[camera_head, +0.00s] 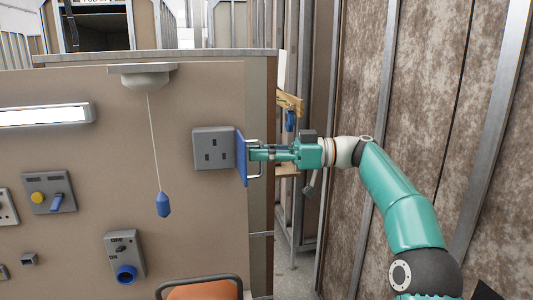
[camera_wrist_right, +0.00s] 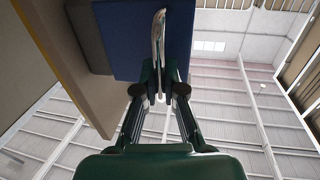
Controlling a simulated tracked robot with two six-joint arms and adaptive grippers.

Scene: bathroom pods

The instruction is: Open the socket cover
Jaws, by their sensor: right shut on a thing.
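The grey socket (camera_head: 213,149) is mounted on the beige panel, and its face shows in the head view. Its blue cover (camera_head: 242,158) stands out from the socket's right edge, swung open and seen nearly edge-on. A metal handle (camera_head: 254,144) is fixed on the cover's right side. My right gripper (camera_head: 252,154) reaches in from the right and is shut on the handle. In the right wrist view the blue cover (camera_wrist_right: 185,45) fills the top, and the handle (camera_wrist_right: 158,35) runs down between my fingers. My left gripper is out of view.
A pull cord with a blue weight (camera_head: 163,204) hangs left of the socket. A switch with a yellow button (camera_head: 49,192) and a grey box with a blue knob (camera_head: 125,258) sit lower left. An orange chair (camera_head: 203,290) stands below. A stained wall (camera_head: 430,90) rises on the right.

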